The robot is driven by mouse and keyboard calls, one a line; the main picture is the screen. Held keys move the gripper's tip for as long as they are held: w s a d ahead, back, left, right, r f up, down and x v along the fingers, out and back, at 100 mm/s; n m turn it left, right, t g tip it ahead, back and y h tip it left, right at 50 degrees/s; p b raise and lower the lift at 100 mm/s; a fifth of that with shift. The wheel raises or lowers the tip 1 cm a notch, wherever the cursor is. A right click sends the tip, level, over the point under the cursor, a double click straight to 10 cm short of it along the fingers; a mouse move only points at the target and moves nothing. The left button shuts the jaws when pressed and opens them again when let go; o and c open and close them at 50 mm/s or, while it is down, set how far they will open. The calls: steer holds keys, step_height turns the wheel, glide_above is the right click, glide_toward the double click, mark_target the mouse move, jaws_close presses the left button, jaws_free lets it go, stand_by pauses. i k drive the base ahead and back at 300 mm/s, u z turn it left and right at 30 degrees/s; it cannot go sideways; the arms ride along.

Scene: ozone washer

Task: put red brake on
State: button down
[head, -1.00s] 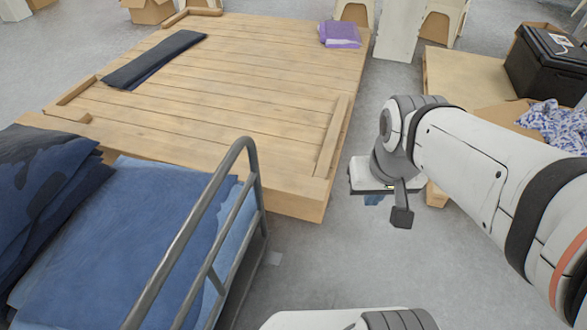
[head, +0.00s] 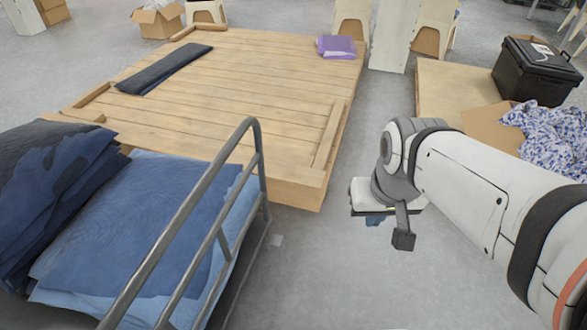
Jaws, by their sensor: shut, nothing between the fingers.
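No red brake shows in the head view. A metal-railed cart (head: 222,237) with stacks of dark and light blue cloth stands at the lower left. My gripper (head: 403,240) is at the end of my arm, right of centre, over bare grey floor. It is shut and I see nothing held in it. Its fingers are partly hidden by the wrist. It is apart from the cart and to the right of its rail.
A low wooden platform (head: 225,100) lies behind the cart, with a dark folded cloth (head: 165,68) and a purple packet (head: 337,47) on it. A black box (head: 535,72) and patterned cloth (head: 548,135) are at the right. Floor between is clear.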

mark_target(274, 240)
steer(key=u, duration=0.15)
steer(key=i, duration=0.9)
steer(key=z, duration=0.05)
